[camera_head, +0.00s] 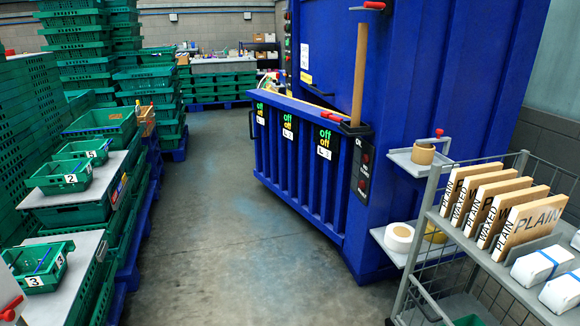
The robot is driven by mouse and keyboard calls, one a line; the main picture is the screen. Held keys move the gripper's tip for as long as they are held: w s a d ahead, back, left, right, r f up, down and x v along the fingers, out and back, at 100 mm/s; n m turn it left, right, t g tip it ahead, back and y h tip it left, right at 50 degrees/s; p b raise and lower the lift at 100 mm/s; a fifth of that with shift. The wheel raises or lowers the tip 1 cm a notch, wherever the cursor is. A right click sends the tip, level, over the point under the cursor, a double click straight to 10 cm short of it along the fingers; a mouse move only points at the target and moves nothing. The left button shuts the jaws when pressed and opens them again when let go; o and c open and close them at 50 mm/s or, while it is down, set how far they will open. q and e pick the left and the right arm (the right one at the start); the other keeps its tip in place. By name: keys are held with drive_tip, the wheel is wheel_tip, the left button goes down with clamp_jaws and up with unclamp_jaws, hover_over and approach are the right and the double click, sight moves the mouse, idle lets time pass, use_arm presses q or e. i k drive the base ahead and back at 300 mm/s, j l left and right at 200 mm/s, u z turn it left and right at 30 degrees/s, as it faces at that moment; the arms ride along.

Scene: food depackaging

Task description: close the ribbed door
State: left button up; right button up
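The ribbed door (300,165) is a low blue panel with vertical ribs on the front of a large blue machine (455,70). Three black labels with green and yellow "off" lettering line its top. A dark handle (252,125) sits at its left end. A pale strip and a gap show behind its top edge, so it appears to stand out from the machine; how far it is open I cannot tell. Its right end is beside a dark control panel (362,172) with red buttons. Neither of my grippers is in view.
Bare concrete floor (215,200) lies before the door. Green crates (75,60) and shelves with small numbered baskets (60,176) line the left. A wire cart (430,215) with labelled boards stands at right. A wooden post (360,75) stands at the door's right end.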

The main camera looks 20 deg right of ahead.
sight(317, 187)
drive_tip(key=i+z, duration=0.1)
drive_tip(key=i, duration=4.95)
drive_tip(key=l, duration=0.05)
